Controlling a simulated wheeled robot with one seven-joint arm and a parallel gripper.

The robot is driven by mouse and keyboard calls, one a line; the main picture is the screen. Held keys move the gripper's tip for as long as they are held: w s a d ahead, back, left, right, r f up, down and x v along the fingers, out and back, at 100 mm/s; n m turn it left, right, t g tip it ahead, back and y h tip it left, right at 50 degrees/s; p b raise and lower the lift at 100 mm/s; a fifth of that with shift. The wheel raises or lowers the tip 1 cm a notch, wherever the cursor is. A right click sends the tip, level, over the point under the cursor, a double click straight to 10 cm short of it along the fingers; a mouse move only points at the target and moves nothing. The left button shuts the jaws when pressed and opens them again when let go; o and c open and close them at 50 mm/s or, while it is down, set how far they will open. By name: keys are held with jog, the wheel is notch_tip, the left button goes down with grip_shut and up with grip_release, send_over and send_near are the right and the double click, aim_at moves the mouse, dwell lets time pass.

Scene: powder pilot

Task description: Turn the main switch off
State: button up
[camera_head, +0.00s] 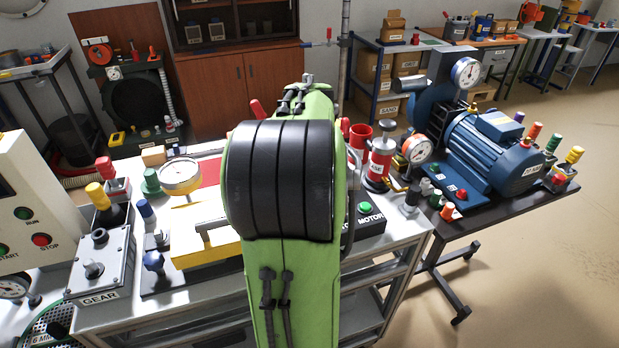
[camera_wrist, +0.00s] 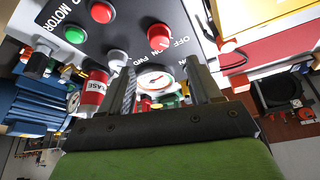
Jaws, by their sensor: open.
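In the wrist view, a dark control panel (camera_wrist: 130,25) fills the top, with OFF, ON and FWD lettering. A red knob (camera_wrist: 159,37) sits next to the OFF and ON lettering; I read no "main" label. A grey knob (camera_wrist: 117,60) is near the left finger. A red button (camera_wrist: 102,11) and a green button (camera_wrist: 75,34) are by the MOTOR label. My gripper (camera_wrist: 161,66) is open, its two dark fingers apart with nothing held between them. In the head view, my green arm hides the gripper and most of the panel (camera_head: 372,222); its green button (camera_head: 365,208) shows.
A red grease can (camera_head: 381,160) and a blue motor (camera_head: 487,145) are to the right. Floor at far right is clear.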

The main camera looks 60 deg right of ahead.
jog(key=p+v, duration=0.1)
jog(key=v, duration=0.4)
jog(key=shift+a+r, duration=0.1)
jog(key=shift+r, duration=0.25)
jog(key=w+a+r+n+t+y+p, duration=0.1)
jog(key=w+a+r+n, duration=0.15)
jog(key=a, duration=0.55)
jog(key=w+a+r+n+t+y+p, duration=0.1)
jog(key=w+a+n, duration=0.25)
jog(key=a, duration=0.45)
jog(key=s+a+f+n+y, duration=0.1)
jog(key=s+a+n, duration=0.2)
jog(key=a, duration=0.6)
jog(key=s+a+f+n+t+y+p, duration=0.1)
jog(key=s+a+n, duration=0.2)
jog(key=a, duration=0.7)
jog(key=shift+a+f+n+t+p, duration=0.15)
jog(key=shift+f+n+t+p, duration=0.15)
jog(key=shift+n, duration=0.2)
jog(key=shift+s+r, duration=0.1)
jog(key=shift+s, duration=0.05)
